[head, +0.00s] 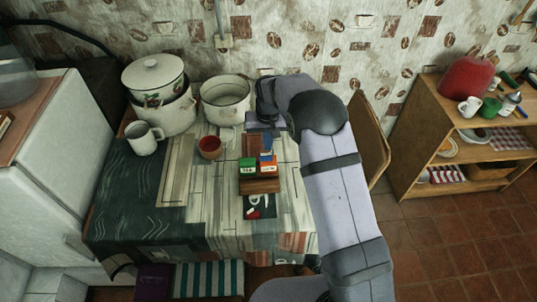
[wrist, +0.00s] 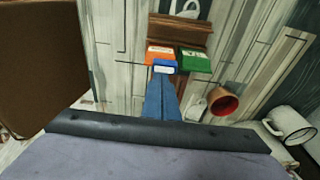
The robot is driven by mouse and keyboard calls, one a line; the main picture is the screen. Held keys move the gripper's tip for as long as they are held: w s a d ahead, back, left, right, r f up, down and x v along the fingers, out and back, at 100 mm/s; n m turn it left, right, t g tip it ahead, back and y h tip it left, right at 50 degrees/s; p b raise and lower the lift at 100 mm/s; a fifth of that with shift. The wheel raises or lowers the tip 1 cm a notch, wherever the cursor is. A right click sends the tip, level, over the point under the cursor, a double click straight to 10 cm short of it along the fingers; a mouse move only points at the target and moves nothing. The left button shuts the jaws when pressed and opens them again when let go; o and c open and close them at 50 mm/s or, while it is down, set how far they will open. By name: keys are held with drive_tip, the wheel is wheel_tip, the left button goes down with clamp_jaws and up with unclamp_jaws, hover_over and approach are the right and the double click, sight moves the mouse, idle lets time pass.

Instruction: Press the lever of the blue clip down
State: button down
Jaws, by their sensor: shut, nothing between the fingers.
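The blue clip (wrist: 164,67) has a white label and sits at the near edge of a small group in the wrist view. In the head view it shows as a small blue patch (head: 267,157). A long blue strip (wrist: 162,98), about as wide as the clip, runs from it toward my gripper (wrist: 160,130). It looks like the raised lever, but I cannot be sure. The gripper's dark edge covers the strip's near end, so contact is hidden. My gripper is shut and empty; its fingertips are not clearly visible. In the head view the gripper (head: 262,120) is above the table behind the clips.
A red-brown cup (head: 210,147), white mug (head: 144,138) and enamel pots (head: 226,98) stand left. The table's front left is clear.

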sight(267, 155)
wheel_tip(267, 155, up, 6)
drive_tip(key=p, duration=0.4)
idle(0.3)
drive_tip(key=shift+w, duration=0.1)
idle(0.3)
drive_tip(key=s+d+f+n+g, duration=0.1)
drive_tip(key=s+d+f+g, duration=0.15)
drive_tip(key=s, duration=0.65)
drive_tip(key=s+d+f+n+g, duration=0.1)
drive_tip(key=s+f, duration=0.3)
drive_tip(key=s, duration=0.6)
drive_tip(key=s+d+r+g, duration=0.1)
drive_tip(key=s+d+r, duration=0.15)
drive_tip(key=s, duration=0.55)
drive_tip(key=s+d+r, duration=0.2)
drive_tip(key=s+r, duration=0.2)
drive_tip(key=s, duration=0.4)
wheel_tip(267, 155, up, 5)
drive_tip(key=w+d+m+t, duration=0.2)
drive_tip(key=shift+r+t, duration=0.2)
drive_tip(key=shift+t, duration=0.15)
